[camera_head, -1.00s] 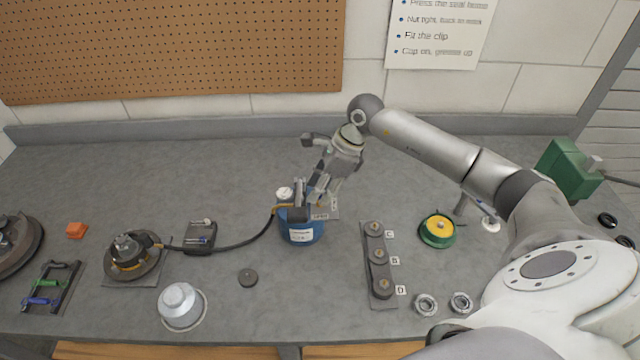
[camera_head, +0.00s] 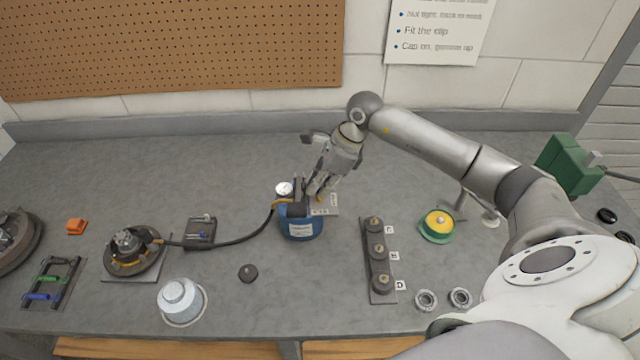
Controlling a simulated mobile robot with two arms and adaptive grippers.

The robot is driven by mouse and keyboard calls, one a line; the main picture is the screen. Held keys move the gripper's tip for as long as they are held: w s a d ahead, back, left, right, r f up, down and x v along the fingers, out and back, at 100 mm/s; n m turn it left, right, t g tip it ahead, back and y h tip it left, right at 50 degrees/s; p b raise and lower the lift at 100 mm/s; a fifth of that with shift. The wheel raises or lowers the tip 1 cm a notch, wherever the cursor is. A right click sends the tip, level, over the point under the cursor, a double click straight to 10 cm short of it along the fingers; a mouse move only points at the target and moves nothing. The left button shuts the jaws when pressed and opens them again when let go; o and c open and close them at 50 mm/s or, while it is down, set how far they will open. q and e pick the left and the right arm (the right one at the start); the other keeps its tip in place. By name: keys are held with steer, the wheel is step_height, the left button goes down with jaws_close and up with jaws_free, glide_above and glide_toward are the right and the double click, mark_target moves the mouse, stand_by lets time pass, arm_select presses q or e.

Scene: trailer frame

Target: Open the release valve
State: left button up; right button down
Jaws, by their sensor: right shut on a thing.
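A blue canister (camera_head: 301,227) with a white label stands on the grey bench near the middle. A round white gauge (camera_head: 284,189) sits at its upper left, and a black hose (camera_head: 243,238) runs left from it to a hub (camera_head: 130,248). My right gripper (camera_head: 315,190) is at the top of the canister with its fingers pointing down, shut on a small part there. The fingers hide most of that part, and I cannot tell whether it is the release valve. A small plate with lettering lies just right of the canister top. My left gripper is not in view.
A silver cup (camera_head: 181,301) and a dark cap (camera_head: 248,273) lie in front. The bench behind the canister is clear.

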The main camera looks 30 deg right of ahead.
steer(key=m+t+h+b, duration=0.1)
steer(key=m+b, duration=0.2)
steer(key=m, duration=0.1)
steer(key=shift+f+b, duration=0.15)
steer(key=shift+b, duration=0.15)
steer(key=m+h+b, duration=0.1)
steer(key=m+b, duration=0.1)
steer(key=m, duration=0.1)
steer(key=m+t+h+b, duration=0.1)
steer(key=m+b, duration=0.1)
steer(key=shift+m, duration=0.4)
steer(key=m+h+b, duration=0.1)
steer(key=m+b, duration=0.1)
steer(key=m, duration=0.1)
steer(key=shift+a+m+b, duration=0.1)
steer(key=shift+m+b, duration=0.2)
steer(key=shift+b, duration=0.1)
steer(key=shift+r+m+h+b, duration=0.15)
steer(key=shift+m+h+b, duration=0.3)
steer(key=shift+m, duration=0.5)
steer(key=shift+r+m+h+b, duration=0.1)
steer(key=shift+m+h+b, duration=0.35)
steer(key=shift+m, duration=0.5)
steer(key=c, duration=1.5)
jaws_free()
steer(key=shift+o, duration=0.2)
steer(key=v, duration=1.2)
steer(key=shift+w, duration=0.25)
